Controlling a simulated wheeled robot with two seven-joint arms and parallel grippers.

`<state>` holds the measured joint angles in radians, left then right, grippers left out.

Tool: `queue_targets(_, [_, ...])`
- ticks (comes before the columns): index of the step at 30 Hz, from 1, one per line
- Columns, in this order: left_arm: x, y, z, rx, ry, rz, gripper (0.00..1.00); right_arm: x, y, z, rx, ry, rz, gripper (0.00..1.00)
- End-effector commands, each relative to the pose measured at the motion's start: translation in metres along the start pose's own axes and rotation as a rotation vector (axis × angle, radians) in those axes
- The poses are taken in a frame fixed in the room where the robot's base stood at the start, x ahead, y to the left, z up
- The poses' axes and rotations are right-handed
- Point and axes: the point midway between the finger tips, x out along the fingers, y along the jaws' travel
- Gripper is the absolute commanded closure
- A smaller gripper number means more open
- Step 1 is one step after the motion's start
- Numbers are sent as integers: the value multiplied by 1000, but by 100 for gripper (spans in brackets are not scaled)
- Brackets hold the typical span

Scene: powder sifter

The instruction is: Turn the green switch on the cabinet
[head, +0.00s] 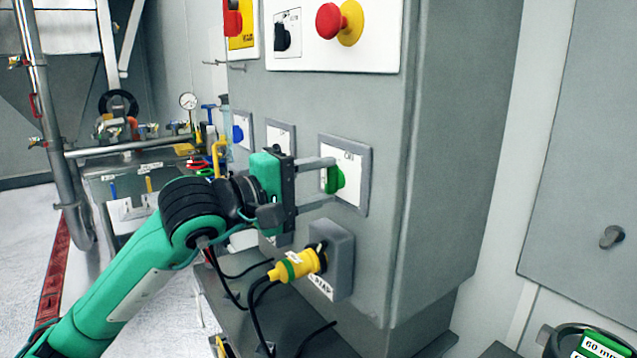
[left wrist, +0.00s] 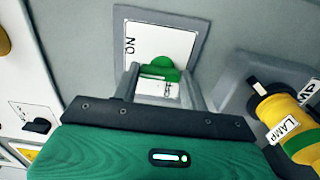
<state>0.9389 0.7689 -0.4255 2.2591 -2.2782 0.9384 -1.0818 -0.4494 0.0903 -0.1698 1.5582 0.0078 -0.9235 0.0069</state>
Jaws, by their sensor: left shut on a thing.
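The green switch (head: 336,179) sits on a white plate (head: 354,193) with a grey frame on the front of the grey cabinet (head: 450,130). My left gripper (head: 331,182) reaches it from the left, with one finger above the knob and one below. In the left wrist view the green switch (left wrist: 160,68) lies between the two fingertips of my left gripper (left wrist: 161,84), and the gripper is shut on it. Part of the knob is hidden by the fingers. Black lettering shows on the plate beside the knob. My right gripper is not in view.
A yellow plug (head: 297,265) in a grey socket box (head: 337,262) juts out just below my left gripper, with black cables hanging. A red emergency button (head: 330,21) is above. A blue switch (head: 238,134) is farther left. Pipes and valves stand behind at the left.

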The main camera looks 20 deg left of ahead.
Motion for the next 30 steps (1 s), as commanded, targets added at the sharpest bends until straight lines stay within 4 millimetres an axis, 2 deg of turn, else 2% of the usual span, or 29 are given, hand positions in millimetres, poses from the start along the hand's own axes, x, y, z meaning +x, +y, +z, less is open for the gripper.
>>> queue_targets(1, [0,-2,1,-1,-3,-4,79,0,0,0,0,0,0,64])
queue_targets(2, [0,-2,1,-1,-3,-4,54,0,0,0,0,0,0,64])
queue_targets(5, [0,-2,1,-1,-2,-4,34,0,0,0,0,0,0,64])
queue_targets(17, [-6,-1,-1,0,1,-1,34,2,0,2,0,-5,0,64])
queue_targets(20, [-18,-2,-1,2,2,-1,34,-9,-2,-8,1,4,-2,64])
queue_targets(30, [-81,-4,-1,3,3,-3,34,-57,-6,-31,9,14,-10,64])
